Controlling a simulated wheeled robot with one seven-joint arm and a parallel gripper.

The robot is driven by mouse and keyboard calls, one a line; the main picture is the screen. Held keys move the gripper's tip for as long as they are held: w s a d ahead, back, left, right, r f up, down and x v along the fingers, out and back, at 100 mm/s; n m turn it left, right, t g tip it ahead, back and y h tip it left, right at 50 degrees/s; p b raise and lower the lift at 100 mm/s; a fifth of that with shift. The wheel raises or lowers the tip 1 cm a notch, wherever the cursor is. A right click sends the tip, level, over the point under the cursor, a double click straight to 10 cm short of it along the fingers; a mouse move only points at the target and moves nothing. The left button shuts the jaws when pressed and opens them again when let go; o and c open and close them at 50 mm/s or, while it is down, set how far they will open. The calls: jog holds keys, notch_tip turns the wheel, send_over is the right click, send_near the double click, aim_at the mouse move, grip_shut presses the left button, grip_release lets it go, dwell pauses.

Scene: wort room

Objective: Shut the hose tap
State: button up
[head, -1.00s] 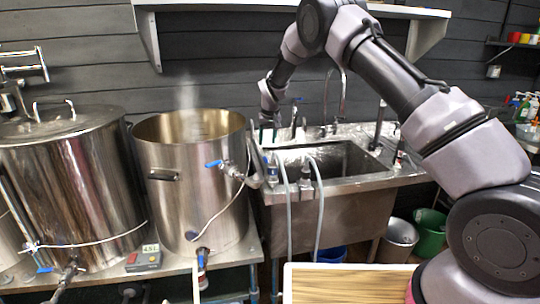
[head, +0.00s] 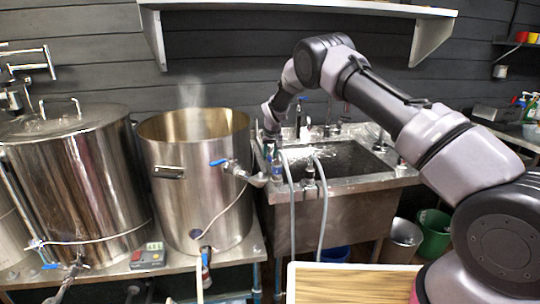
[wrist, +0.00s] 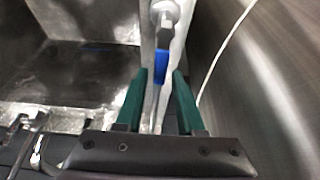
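The hose tap (head: 277,170) stands at the sink's front left corner with a pale grey hose hanging from it. In the wrist view its blue handle (wrist: 161,67) shows just ahead of and between my green fingertips, below a metal fitting. My gripper (head: 268,148) is over the left end of the sink, close to the tap. In the wrist view my gripper (wrist: 159,85) is open, one finger on each side of the pale hose and blue handle. I cannot tell whether either finger touches the handle.
A steaming steel kettle (head: 172,205) with a blue-levered valve (head: 218,162) stands close on the left. The sink basin (head: 340,158) lies right of my gripper. A second hose fitting (head: 309,172) is on its front edge. A wooden board (head: 350,285) is in front.

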grip_shut()
dwell(1.2)
